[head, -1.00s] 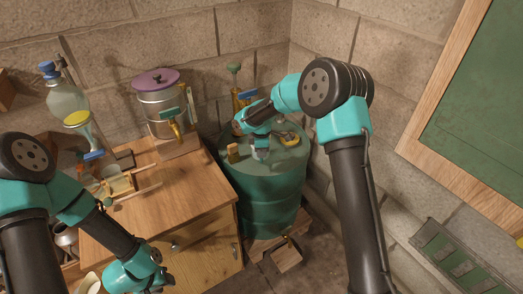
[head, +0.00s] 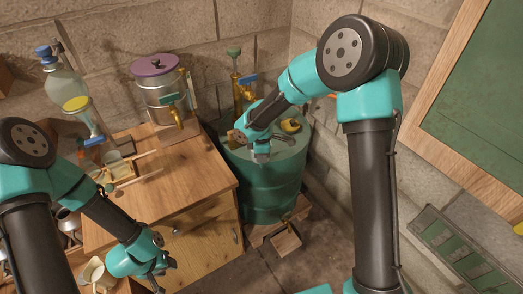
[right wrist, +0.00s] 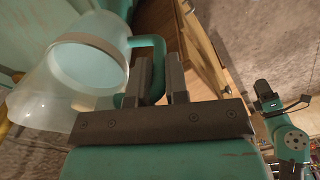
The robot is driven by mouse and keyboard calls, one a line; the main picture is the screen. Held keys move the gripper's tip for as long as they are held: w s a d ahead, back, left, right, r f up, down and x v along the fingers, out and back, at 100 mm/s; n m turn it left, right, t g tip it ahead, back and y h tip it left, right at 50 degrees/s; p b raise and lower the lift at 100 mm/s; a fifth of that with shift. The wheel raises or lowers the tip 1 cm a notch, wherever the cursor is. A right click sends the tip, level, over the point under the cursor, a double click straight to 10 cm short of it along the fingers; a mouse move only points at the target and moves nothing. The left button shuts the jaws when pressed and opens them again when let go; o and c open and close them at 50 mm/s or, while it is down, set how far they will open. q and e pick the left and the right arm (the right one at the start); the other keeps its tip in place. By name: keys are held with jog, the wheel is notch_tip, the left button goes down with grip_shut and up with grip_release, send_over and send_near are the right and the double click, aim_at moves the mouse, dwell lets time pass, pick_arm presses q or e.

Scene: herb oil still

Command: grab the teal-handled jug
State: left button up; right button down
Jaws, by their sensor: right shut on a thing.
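The teal-handled jug shows in the right wrist view as a clear flared body (right wrist: 75,75) with a pale rim and a teal handle (right wrist: 150,43). My right gripper (right wrist: 158,68) is shut on the handle, which passes between its fingers. In the head view my right gripper (head: 262,154) is over the top of the teal drum (head: 265,185); I cannot make out the jug there. My left gripper (head: 158,277) hangs low near the front of the wooden cabinet; its fingers are too small to judge.
The wooden cabinet (head: 185,190) stands left of the drum. A steel pot with a purple lid (head: 153,65) and a glass flask (head: 63,83) stand toward its back. A yellow item (head: 290,126) lies on the drum. A cream jug (head: 95,275) is at lower left.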

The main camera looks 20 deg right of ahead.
jog(key=shift+s+a+r, duration=0.1)
jog(key=shift+s+a, duration=0.15)
jog(key=shift+s, duration=0.5)
jog(key=shift+s+a+r, duration=0.1)
jog(key=shift+s+a, duration=0.1)
jog(key=shift+s, duration=0.5)
